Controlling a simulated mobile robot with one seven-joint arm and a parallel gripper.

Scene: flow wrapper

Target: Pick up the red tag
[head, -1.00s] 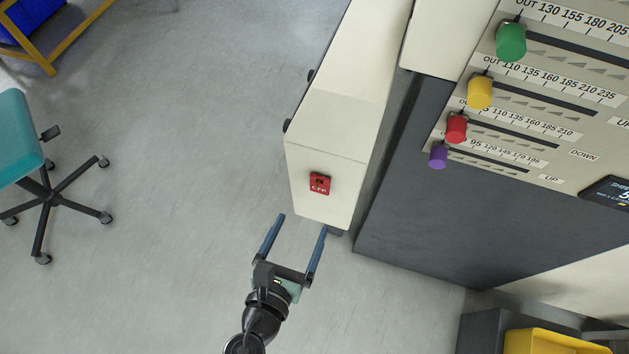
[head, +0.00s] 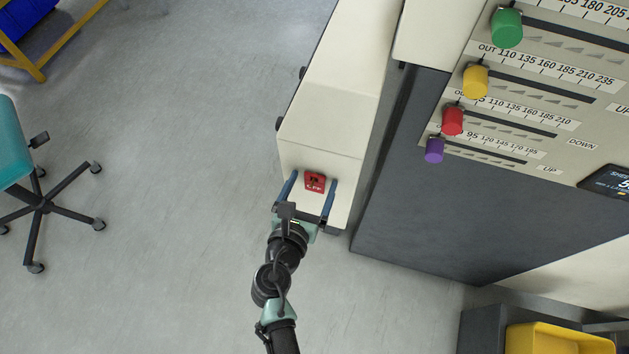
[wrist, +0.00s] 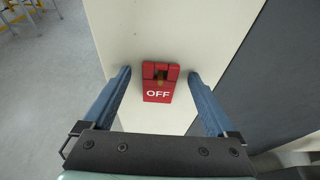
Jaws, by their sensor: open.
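The red tag (head: 314,183) is a small red block with white lettering on the cream end face of the machine housing. My gripper (head: 312,182) is open, with one blue finger on each side of the tag. In the wrist view my gripper (wrist: 160,78) shows clear gaps between both fingers and the tag. I cannot tell how far the fingertips are from the housing face.
The cream housing (head: 325,105) stands beside a dark grey panel (head: 415,215). A control panel with green, yellow, red (head: 452,121) and purple knobs is at the right. A yellow bin (head: 550,340) is at lower right. A teal chair (head: 15,150) stands left, with open floor between.

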